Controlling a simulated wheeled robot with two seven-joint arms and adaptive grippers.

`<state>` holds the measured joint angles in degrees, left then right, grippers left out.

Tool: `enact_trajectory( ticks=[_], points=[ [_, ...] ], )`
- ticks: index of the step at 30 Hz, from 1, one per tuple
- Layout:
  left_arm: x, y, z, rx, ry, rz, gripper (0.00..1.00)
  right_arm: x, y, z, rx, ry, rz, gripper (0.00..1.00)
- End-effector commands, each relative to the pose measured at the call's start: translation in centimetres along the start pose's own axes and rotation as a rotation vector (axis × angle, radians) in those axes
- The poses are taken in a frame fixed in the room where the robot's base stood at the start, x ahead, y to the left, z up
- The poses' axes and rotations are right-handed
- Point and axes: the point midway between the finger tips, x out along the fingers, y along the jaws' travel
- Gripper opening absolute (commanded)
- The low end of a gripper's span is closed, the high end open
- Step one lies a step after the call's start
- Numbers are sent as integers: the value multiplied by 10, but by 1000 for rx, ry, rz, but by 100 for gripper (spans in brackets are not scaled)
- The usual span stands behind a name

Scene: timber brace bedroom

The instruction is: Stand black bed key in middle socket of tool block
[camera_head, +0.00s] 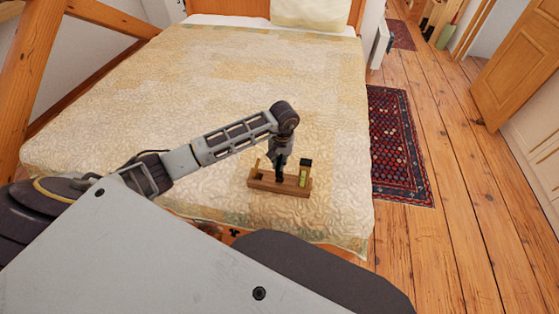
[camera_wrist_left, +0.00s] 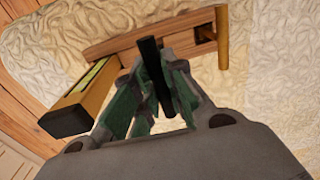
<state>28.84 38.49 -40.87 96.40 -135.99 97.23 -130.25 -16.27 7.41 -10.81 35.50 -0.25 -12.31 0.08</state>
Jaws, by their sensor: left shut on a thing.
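The wooden tool block (camera_head: 291,190) lies on the bed; it also shows in the left wrist view (camera_wrist_left: 107,46). My left gripper (camera_head: 281,170) points down over the middle of the block. In the left wrist view its green-grey fingers (camera_wrist_left: 155,84) are shut on the black bed key (camera_wrist_left: 150,60), a dark straight bar. The key's far end overlaps the middle of the block. The fingers hide part of the block, and I cannot tell whether the key's tip is in the middle socket. My right gripper is not in view.
A black-ended tool with a yellow-green vial (camera_head: 303,177) stands at the block's right end, and a thin wooden peg (camera_head: 257,166) at its left end. The quilted bed (camera_head: 200,85) around the block is clear. A red patterned rug (camera_head: 400,150) lies right of the bed.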

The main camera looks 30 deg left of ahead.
Motion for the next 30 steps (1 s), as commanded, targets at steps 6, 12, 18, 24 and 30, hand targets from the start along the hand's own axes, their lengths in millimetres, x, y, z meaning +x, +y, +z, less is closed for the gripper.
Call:
enact_trajectory(
  ticks=[6,12,18,24,30],
  points=[
    [9,0,0,-1,0,0,0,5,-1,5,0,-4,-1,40],
    [16,1,0,-1,0,1,0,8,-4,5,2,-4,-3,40],
    [24,2,0,0,1,0,0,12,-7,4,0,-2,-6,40],
    [31,2,1,0,0,0,0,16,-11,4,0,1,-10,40],
    [37,2,0,0,1,-1,0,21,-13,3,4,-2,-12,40]
  ],
)
